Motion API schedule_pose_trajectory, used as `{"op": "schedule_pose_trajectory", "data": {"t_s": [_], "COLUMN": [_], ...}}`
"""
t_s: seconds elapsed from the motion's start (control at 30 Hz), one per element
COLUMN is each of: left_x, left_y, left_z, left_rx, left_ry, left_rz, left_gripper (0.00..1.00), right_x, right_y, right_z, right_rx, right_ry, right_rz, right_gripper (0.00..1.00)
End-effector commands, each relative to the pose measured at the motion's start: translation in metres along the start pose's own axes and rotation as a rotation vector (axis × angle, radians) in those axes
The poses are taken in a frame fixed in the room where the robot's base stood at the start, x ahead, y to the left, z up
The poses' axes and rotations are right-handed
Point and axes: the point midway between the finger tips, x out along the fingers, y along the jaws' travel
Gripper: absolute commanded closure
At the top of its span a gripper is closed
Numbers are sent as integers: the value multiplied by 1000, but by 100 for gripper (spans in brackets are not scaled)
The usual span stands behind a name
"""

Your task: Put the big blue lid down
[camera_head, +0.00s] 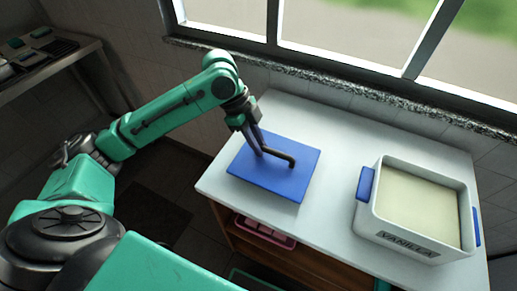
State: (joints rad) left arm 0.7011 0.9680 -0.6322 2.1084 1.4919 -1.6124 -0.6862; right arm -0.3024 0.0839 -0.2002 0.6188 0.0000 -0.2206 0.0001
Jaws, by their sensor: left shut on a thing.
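The big blue lid (279,184) is a flat square with a dark bent handle on top. It is at the left part of the white counter top; whether it touches the counter or hangs just above it, I cannot tell. My left gripper (262,151) points down over the lid and is shut on its handle. My right gripper is not in view.
A white bin (408,249) marked VANILLA, with blue side handles and pale contents, stands open on the right of the counter (323,122). The counter between lid and bin is clear. A window sill (340,85) runs behind. A pink container (264,232) sits on a shelf below.

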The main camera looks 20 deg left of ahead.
Motion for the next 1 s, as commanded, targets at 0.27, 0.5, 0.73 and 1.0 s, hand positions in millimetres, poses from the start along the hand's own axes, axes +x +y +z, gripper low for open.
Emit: {"op": "schedule_pose_trajectory", "data": {"t_s": [0.27,0.5,0.73,1.0], "left_x": [22,24,24,-4], "left_y": [0,1,0,-1], "left_z": [9,10,10,9], "left_rx": [0,0,0,0], "left_ry": [0,0,0,-1], "left_rz": [-1,0,0,-4], "left_gripper": [100,51,51,51], "right_x": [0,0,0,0], "right_y": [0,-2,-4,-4], "right_z": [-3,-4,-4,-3], "right_rx": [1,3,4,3], "right_ry": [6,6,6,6], "right_rz": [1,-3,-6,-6], "right_gripper": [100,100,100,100]}}
